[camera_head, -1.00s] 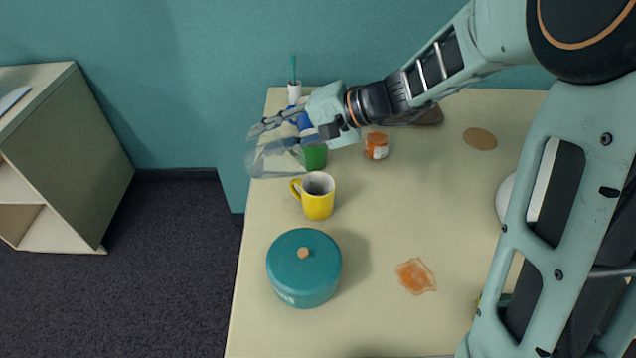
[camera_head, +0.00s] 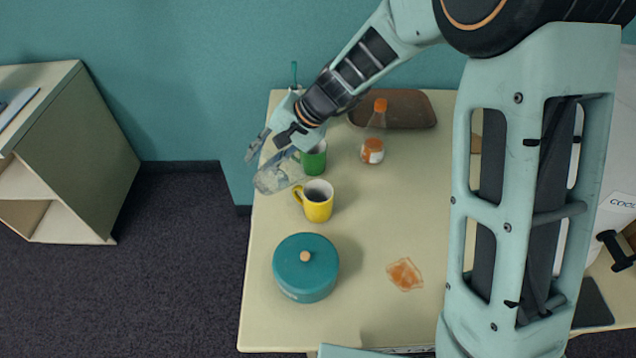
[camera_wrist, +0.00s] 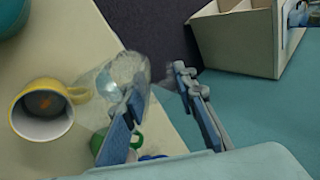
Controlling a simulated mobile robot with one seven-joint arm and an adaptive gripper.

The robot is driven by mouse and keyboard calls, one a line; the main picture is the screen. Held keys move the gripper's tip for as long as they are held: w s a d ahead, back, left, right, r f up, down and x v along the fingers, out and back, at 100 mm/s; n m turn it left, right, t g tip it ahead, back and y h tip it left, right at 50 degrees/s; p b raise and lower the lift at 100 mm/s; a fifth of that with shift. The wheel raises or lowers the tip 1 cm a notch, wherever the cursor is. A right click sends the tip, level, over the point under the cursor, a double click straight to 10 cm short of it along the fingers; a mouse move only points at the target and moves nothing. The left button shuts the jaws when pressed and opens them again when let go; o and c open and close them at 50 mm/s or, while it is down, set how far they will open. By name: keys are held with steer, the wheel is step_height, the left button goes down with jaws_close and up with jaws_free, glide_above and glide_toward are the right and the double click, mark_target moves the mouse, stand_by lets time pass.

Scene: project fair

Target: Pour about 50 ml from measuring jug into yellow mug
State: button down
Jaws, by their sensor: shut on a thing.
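The measuring jug (camera_head: 271,181) is clear and see-through. My gripper (camera_head: 268,150) is shut on it, up and to the left of the yellow mug. In the wrist view the jug (camera_wrist: 118,72) shows beyond the fingers of my gripper (camera_wrist: 160,108), beside the mug's handle. Its tilt and liquid level are hard to make out. The yellow mug (camera_head: 318,209) stands upright on the table, its handle toward the jug. In the wrist view the yellow mug (camera_wrist: 40,127) has a white inside with a brownish patch at the bottom.
A green mug (camera_head: 314,163) stands close behind the yellow mug. A teal lidded pot (camera_head: 306,278) is in front. An orange-capped bottle (camera_head: 373,150) and a brown tray (camera_head: 410,112) are behind right. An orange patch (camera_head: 404,274) lies on the table (camera_head: 350,320).

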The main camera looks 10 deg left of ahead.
steer(key=shift+a+r+h+p, duration=0.25)
steer(key=shift+a+h+p, duration=0.05)
steer(key=shift+p, duration=0.35)
steer(key=shift+a+f, duration=0.2)
steer(key=shift+f, duration=0.3)
steer(key=shift+h, duration=0.3)
stand_by(0.9)
steer(key=shift+a+f+h, duration=0.35)
steer(key=shift+a+f, duration=0.15)
steer(key=shift+f, duration=0.2)
steer(key=shift+a+f+h, duration=0.35)
steer(key=shift+a+f, duration=0.15)
steer(key=shift+f, duration=0.15)
steer(key=a+f+h, duration=0.4)
steer(key=f+h, duration=0.1)
steer(key=shift+a, duration=0.25)
steer(key=shift+f, duration=0.1)
